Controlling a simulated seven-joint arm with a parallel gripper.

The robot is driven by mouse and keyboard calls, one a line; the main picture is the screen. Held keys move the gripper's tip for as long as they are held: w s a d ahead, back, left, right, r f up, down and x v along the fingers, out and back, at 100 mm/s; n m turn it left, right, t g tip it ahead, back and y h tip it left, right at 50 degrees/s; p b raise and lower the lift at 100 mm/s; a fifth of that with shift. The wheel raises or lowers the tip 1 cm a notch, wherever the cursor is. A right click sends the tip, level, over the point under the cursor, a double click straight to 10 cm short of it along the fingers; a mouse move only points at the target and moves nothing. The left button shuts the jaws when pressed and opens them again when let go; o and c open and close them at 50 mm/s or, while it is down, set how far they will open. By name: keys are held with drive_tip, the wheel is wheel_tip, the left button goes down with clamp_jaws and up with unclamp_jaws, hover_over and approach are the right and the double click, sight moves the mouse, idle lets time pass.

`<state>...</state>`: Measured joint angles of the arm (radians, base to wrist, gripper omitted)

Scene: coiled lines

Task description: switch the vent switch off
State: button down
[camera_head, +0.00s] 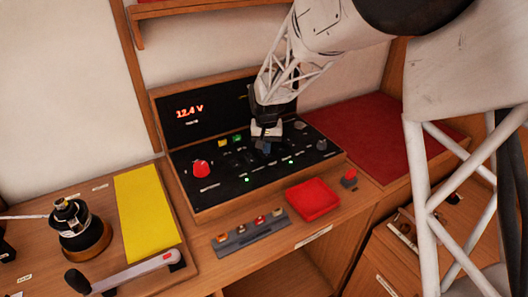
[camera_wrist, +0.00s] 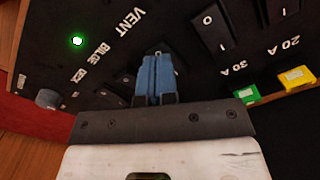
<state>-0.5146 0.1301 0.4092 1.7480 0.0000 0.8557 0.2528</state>
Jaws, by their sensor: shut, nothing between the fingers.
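The black switch panel (camera_head: 225,183) lies in a wooden frame on the bench. My gripper (camera_head: 264,147) is over the middle of the panel, pointing down, with its blue fingers shut and empty. In the wrist view the shut blue fingers (camera_wrist: 157,76) are just beside the VENT label (camera_wrist: 125,22). The vent switch is mostly hidden behind the fingertips, so I cannot tell its position or whether they touch it. A green light (camera_wrist: 77,41) glows near the VENT and BILGE labels.
Black rocker switches (camera_wrist: 211,34) and green (camera_wrist: 246,94) and yellow (camera_wrist: 297,77) fuses are close to the fingers. A red knob (camera_head: 201,169) stands at the panel's left. An upright display (camera_head: 190,112) reads 12.4 V. A red tray (camera_head: 313,199) is in front.

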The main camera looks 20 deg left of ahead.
drive_tip(key=shift+r, duration=2.9)
drive_tip(key=shift+d+r, duration=0.15)
drive_tip(key=shift+d, duration=0.05)
drive_tip(key=s+d+r+m, duration=0.1)
drive_tip(key=s+d+r, duration=0.35)
drive_tip(key=d, duration=0.35)
drive_tip(key=s+d+r+t, duration=0.1)
drive_tip(key=s+d+r, duration=0.2)
drive_tip(key=s+d, duration=0.3)
drive_tip(key=s+d+r+m, duration=0.1)
drive_tip(key=s+d+r, duration=0.25)
drive_tip(key=d, duration=0.55)
drive_tip(key=s+d, duration=0.7)
drive_tip(key=s, duration=0.4)
drive_tip(key=s+d+m+t, duration=0.1)
drive_tip(key=s+d, duration=0.6)
drive_tip(key=s, duration=0.4)
drive_tip(key=shift+s+d+f+t, duration=0.25)
drive_tip(key=shift+s+f+t, duration=0.05)
drive_tip(key=shift+s, duration=0.1)
